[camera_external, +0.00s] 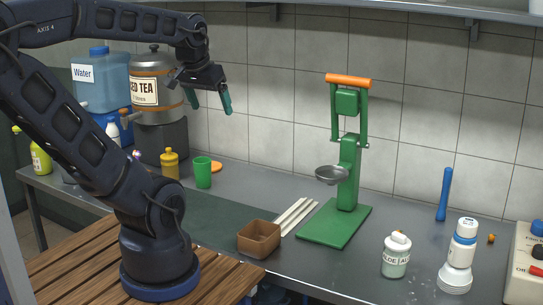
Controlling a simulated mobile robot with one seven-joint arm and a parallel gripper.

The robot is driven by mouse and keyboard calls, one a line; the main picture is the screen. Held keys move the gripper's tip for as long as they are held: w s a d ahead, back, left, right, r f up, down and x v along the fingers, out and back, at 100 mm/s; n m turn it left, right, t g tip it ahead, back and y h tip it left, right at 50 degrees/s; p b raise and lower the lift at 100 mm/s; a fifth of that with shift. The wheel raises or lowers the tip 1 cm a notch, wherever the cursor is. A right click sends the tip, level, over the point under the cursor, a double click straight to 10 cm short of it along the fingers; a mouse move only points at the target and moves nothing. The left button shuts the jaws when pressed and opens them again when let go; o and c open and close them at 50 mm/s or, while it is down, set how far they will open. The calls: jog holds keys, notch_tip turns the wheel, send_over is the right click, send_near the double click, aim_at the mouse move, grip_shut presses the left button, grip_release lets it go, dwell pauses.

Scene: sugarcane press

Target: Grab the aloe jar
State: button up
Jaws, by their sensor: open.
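The aloe jar (396,256) is a small whitish-green jar with a white lid and a dark label. It stands upright on the grey counter at the front right. My gripper (211,104) is high at the upper left, in front of the tiled wall and beside the iced tea dispenser. Its two teal-tipped fingers point down and are apart, with nothing between them. It is far to the left of the jar and well above it. Nothing hides the jar.
A green press (346,180) with an orange handle stands mid-counter, between my gripper and the jar. A white bottle (460,255) stands close right of the jar. A brown box (259,239), green cup (203,172) and iced tea dispenser (157,91) are left. Counter between press and jar is clear.

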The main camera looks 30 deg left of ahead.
jog(key=w+d+f+n+g+h, duration=0.1)
jog(key=w+d+f+n+h, duration=0.25)
jog(key=w+d, duration=0.55)
jog(key=n+g+h, duration=0.1)
jog(key=n+g, duration=0.2)
jog(key=n, duration=1.3)
send_near(398, 241)
jog(key=f, duration=0.2)
jog(key=shift+w+d+f, duration=0.25)
jog(key=shift+d+f, duration=0.3)
jog(key=shift+f, duration=0.1)
jog(key=shift+w+x, duration=0.15)
jog(key=shift+x, duration=2.25)
jog(key=shift+w+x, duration=0.15)
jog(key=shift+x, duration=2.2)
